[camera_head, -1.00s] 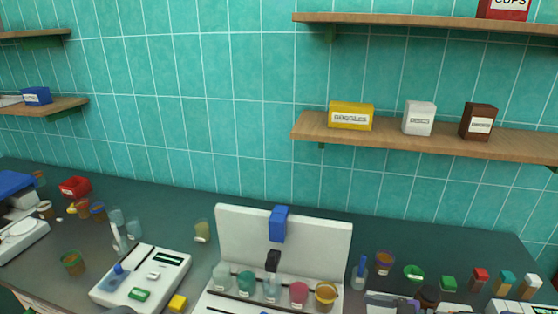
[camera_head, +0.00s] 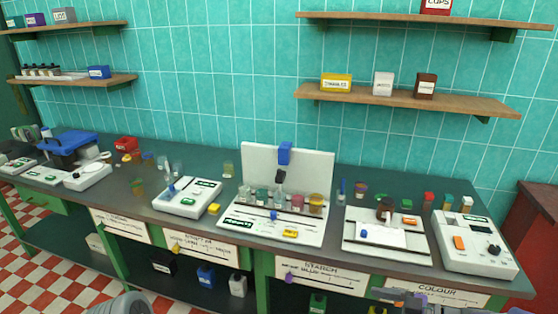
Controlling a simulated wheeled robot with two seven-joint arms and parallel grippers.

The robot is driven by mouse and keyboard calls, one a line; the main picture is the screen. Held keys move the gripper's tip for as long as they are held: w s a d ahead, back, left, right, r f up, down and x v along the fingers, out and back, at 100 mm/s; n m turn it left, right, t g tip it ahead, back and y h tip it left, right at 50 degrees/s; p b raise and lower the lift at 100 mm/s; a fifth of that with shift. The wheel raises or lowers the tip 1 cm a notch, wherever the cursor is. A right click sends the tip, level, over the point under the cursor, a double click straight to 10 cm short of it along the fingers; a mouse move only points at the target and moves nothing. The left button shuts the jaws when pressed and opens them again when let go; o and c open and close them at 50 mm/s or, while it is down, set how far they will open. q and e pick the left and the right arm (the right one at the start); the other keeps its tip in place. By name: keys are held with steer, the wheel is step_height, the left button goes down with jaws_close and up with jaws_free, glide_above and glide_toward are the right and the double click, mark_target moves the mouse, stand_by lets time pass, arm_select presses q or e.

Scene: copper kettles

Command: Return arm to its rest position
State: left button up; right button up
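Grey and purple parts of my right gripper (camera_head: 402,296) show at the bottom edge, right of centre, in front of the bench. They are cut off by the frame, so I cannot tell whether the fingers are open or shut. A rounded grey part of my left arm (camera_head: 126,305) shows at the bottom left. My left gripper itself is not visible. Neither arm is seen touching anything on the bench.
A dark green bench (camera_head: 150,213) crosses the view, holding a white stand (camera_head: 288,165) with several coloured cups, a white device (camera_head: 187,197), a white tray device (camera_head: 387,232) and another device (camera_head: 475,243). Wooden shelves (camera_head: 405,97) hang on the tiled wall. A red cabinet (camera_head: 530,240) stands right.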

steer(key=w+a+f+m+t+h, duration=0.1)
steer(key=w+a+f+m+t, duration=0.15)
steer(key=w+f, duration=0.3)
steer(key=a+f+m+h, duration=0.3)
steer(key=f+m+h, duration=0.4)
steer(key=f, duration=0.8)
arm_select(q)
steer(key=shift+w, duration=0.1)
arm_select(e)
steer(key=s+a+f+m+g, duration=0.1)
steer(key=s+a+f+g, duration=0.2)
steer(key=s, duration=0.4)
steer(key=s+a+f+m+g, duration=0.2)
steer(key=s+f+g, duration=0.1)
steer(key=s+f, duration=0.2)
steer(key=s+a+f+m+g, duration=0.2)
steer(key=s+a+f+g, duration=0.1)
steer(key=s, duration=0.6)
steer(key=shift+s+a+f+h, duration=0.25)
steer(key=shift+a+f+h, duration=0.1)
steer(key=shift+f, duration=0.45)
steer(key=shift+m, duration=0.25)
